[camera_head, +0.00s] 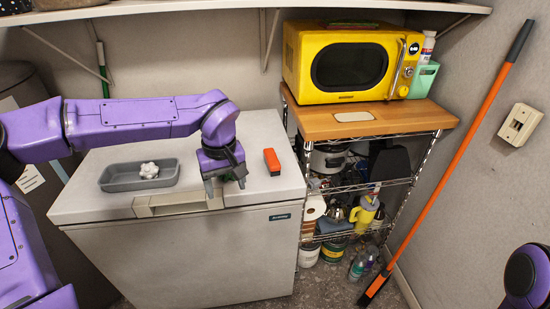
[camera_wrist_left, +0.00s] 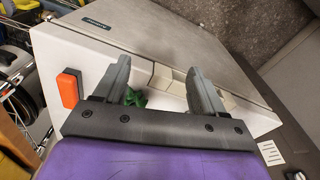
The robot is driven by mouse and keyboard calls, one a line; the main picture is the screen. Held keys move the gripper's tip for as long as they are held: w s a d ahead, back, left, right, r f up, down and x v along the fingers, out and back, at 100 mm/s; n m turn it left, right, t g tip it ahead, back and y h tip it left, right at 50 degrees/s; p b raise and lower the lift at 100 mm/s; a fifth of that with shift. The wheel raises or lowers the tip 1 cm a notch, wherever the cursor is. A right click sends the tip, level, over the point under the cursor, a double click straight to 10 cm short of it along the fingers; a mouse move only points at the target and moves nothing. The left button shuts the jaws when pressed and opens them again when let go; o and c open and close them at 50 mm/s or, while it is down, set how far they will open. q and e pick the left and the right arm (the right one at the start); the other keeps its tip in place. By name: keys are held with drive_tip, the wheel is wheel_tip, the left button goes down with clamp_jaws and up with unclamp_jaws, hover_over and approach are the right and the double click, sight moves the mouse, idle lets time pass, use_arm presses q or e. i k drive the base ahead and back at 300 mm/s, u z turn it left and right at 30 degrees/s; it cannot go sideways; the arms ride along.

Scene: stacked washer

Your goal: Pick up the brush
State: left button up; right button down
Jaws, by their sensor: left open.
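No thing shows clearly as a brush. An orange block (camera_head: 272,161) lies on the white chest lid (camera_head: 262,131), right of my left gripper (camera_head: 226,187); the block also shows left of the fingers in the left wrist view (camera_wrist_left: 70,88). A small green thing (camera_wrist_left: 135,97) shows partly behind one finger in that view; its shape is unclear. A long orange-handled tool (camera_head: 462,158) with dark ends leans at the right wall. My left gripper is open and empty, pointing down over the lid's front edge near the handle. My right gripper is out of view.
A grey tray (camera_head: 112,187) holding a white lumpy thing (camera_head: 149,170) sits on the lid's left. A wire rack (camera_head: 400,182) with a wooden top (camera_head: 420,113) and yellow microwave (camera_head: 350,65) stands right of the chest. A shelf (camera_head: 240,5) runs above. The lid's back is clear.

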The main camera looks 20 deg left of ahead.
sight(272, 160)
drive_tip(key=i, duration=0.85)
